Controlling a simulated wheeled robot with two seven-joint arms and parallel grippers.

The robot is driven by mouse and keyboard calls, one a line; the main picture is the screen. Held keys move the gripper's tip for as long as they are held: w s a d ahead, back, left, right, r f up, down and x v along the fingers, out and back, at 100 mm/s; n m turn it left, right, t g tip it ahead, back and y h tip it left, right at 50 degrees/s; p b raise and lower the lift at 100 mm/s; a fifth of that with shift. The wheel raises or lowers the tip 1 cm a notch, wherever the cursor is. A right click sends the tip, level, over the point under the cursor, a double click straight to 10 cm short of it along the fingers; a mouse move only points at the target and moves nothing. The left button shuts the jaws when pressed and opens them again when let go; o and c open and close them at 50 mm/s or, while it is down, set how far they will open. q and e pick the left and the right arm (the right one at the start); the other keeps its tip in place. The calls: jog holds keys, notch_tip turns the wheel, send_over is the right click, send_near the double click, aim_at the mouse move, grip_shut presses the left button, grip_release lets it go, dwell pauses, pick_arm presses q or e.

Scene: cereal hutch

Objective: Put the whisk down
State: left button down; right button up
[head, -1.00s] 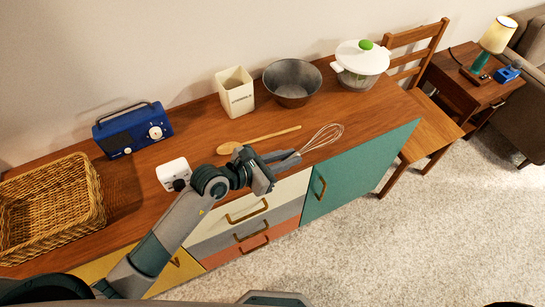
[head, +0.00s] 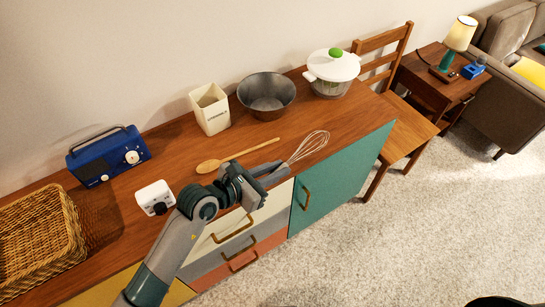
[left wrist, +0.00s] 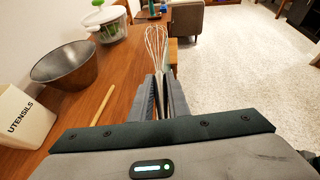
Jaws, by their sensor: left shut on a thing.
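The whisk (head: 309,147) has a wire head and points to the right in the head view, over the front edge area of the wooden counter. In the left wrist view the whisk (left wrist: 156,45) points away from me. My left gripper (head: 272,173) is shut on its handle, which is mostly hidden between the fingers; the fingers also show in the left wrist view (left wrist: 158,98). I cannot tell whether the whisk touches the counter (head: 290,125). My right gripper is not in view.
A wooden spoon (head: 238,155) lies just behind the gripper. A utensil holder (head: 211,110), a metal bowl (head: 266,96) and a salad spinner (head: 332,74) stand along the back. A white timer-like box (head: 155,197), blue radio (head: 107,157) and wicker basket (head: 40,245) are left.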

pick_arm(q)
jog(key=s+a+r+b, duration=0.1)
jog(key=a+r, duration=0.4)
jog(key=a, duration=0.6)
jog(key=s+a+r+b, duration=0.1)
jog(key=a+r+b, duration=0.2)
jog(key=a, duration=0.9)
notch_tip(320, 180, up, 2)
jog(key=shift+a+r+b, duration=0.2)
jog(key=shift+a+b, duration=0.1)
